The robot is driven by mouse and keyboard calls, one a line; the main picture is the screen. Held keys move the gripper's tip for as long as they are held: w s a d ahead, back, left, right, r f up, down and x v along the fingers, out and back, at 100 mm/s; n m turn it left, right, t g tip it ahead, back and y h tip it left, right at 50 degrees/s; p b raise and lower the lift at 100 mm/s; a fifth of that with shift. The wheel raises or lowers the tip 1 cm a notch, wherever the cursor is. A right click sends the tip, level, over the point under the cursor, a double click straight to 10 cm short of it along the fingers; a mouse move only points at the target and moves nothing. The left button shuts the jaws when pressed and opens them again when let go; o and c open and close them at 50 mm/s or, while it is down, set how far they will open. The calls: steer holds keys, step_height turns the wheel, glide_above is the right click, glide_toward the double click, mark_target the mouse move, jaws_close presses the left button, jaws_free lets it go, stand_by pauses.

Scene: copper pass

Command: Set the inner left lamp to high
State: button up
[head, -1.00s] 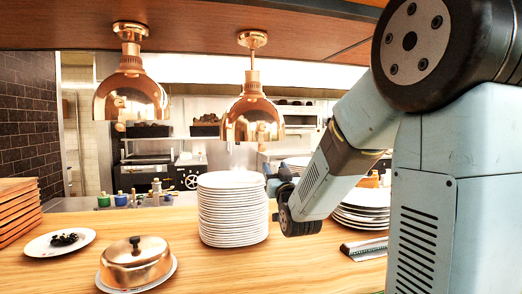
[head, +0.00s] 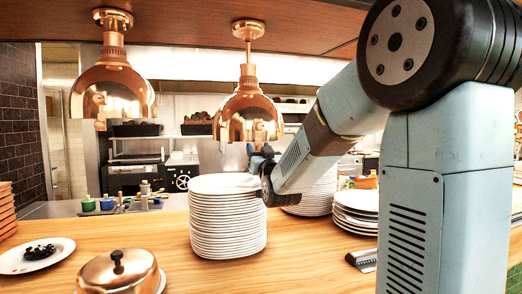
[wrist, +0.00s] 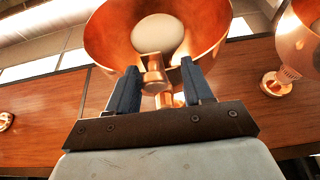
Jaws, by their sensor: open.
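Two copper heat lamps hang in the head view, the left lamp (head: 112,88) and the right lamp (head: 240,108). My gripper (head: 258,156) is just below the right lamp, above the plate stack. The wrist view looks up into a copper lamp shade (wrist: 105,35) with a pale round bulb (wrist: 157,35). A copper knob (wrist: 154,76) shows at the lamp's lower rim. My gripper (wrist: 159,68) is open, its two blue fingers on either side of the knob in this view. Whether they touch it I cannot tell.
A tall plate stack (head: 228,220) stands below my gripper, with more plates (head: 357,205) to the right. A copper cloche (head: 118,275) and a plate with dark food (head: 20,262) are at the left. Another lamp (wrist: 300,35) shows at right in the wrist view.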

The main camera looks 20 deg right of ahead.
steer(key=shift+w+d+r, duration=0.1)
steer(key=shift+w+d, duration=0.05)
steer(key=shift+d, duration=0.05)
steer(key=shift+d, duration=0.1)
jaws_close()
stand_by(0.5)
